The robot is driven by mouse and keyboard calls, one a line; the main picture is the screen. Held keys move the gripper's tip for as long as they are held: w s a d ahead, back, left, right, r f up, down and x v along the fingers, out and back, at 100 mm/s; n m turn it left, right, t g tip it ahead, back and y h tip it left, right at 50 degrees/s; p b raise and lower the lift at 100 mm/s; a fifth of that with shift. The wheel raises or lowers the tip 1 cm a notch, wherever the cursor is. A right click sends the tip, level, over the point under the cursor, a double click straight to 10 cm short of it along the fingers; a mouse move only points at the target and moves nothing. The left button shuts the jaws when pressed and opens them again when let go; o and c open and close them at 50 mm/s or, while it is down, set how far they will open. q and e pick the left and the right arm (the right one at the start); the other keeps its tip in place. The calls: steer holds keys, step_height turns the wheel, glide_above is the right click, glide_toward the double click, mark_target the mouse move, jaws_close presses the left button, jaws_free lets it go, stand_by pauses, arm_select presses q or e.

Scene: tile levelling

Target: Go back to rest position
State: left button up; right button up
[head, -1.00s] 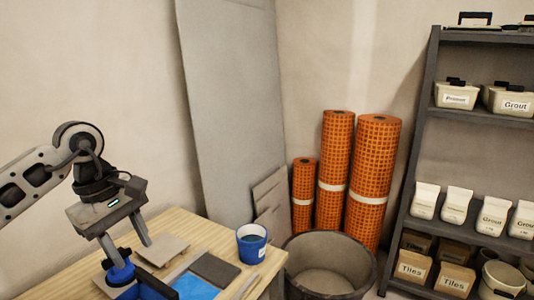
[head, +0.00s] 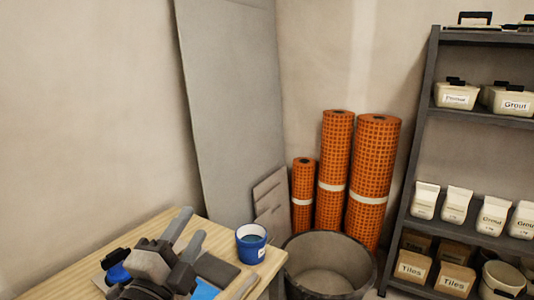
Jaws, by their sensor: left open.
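My left gripper (head: 194,223) is low over the front of the wooden table (head: 75,268), its two grey fingers spread apart and pointing away toward the back. Nothing shows between the fingers. A blue and black tool (head: 118,268) is on the table just left of the gripper, partly hidden by it. A dark grey tile (head: 216,268) and a patch of blue surface (head: 205,290) show just right of the gripper. The other tiles are mostly hidden behind it. My right gripper is not in view.
A blue cup (head: 251,245) stands at the table's right edge. A large grey tub (head: 325,270) is right of the table. Orange mesh rolls (head: 373,170) stand behind it. A dark shelf (head: 480,120) with grout and tile packs is at right. Air above the table is clear.

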arm_select(q)
steer(key=s+a+f+n+g+y, duration=0.35)
steer(key=f+n, duration=0.25)
steer(key=f, duration=0.2)
steer(key=s+a+f+n+g+y, duration=0.35)
steer(key=f+n, duration=0.25)
steer(key=f, duration=0.2)
steer(key=s+f+n+g+h, duration=0.1)
steer(key=s+f+n+g, duration=0.3)
steer(key=s, duration=0.5)
steer(key=s+f+n+g, duration=0.1)
steer(key=s+f+g, duration=0.4)
steer(key=s, duration=0.3)
steer(key=w+d+f+t+h+b, duration=0.3)
steer(key=w+d+f+t, duration=0.3)
steer(key=f, duration=0.2)
steer(key=shift+f+t+h+b, duration=0.3)
steer(key=shift+h+b, duration=0.1)
steer(key=shift+b, duration=0.35)
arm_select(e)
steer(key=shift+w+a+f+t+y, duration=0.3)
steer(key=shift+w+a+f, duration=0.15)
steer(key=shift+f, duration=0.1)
arm_select(q)
steer(key=shift+d, duration=0.1)
steer(key=shift+c, duration=0.6)
steer(key=shift+r, duration=0.1)
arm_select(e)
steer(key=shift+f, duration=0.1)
